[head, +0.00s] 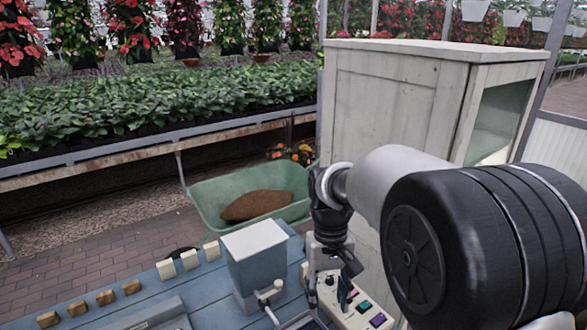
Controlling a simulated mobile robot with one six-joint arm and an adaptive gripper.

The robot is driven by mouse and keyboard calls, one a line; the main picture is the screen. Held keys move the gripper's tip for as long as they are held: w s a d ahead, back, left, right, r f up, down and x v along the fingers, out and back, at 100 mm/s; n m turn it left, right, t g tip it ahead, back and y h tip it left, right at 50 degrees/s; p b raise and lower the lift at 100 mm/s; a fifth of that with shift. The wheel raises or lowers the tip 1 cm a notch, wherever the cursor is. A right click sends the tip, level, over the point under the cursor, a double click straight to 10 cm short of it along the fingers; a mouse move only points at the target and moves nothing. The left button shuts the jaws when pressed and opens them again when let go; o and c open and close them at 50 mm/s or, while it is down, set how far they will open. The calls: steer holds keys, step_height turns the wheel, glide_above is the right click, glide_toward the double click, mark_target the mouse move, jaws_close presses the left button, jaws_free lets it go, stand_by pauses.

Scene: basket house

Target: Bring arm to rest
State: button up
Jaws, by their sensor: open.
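My gripper (340,287) points downward at the end of my arm, in the lower middle of the head view. It is open, and I see nothing held between its fingers. It hangs just above or in front of a pale control box (362,312) with green and purple buttons; I cannot tell whether they touch. My arm reaches in from the right and hides part of what lies behind it.
A blue table (205,290) holds a grey box (256,258) with a white lid, left of my gripper, and several small blocks (190,260). Behind stand a green wheelbarrow (208,200) with a brown heap, a white cabinet (385,100) and a plant bench (110,153).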

steer(key=s+d+r+m+t, duration=0.1)
steer(key=s+d+r+t, duration=0.25)
steer(key=s+r, duration=0.6)
steer(key=s+d+f+t, duration=0.1)
steer(key=s+d+t, duration=0.2)
steer(key=s, duration=0.8)
steer(key=shift+s+d+m, duration=0.15)
steer(key=shift+s+m, duration=0.2)
steer(key=shift+m, duration=0.05)
steer(key=shift+f, duration=0.1)
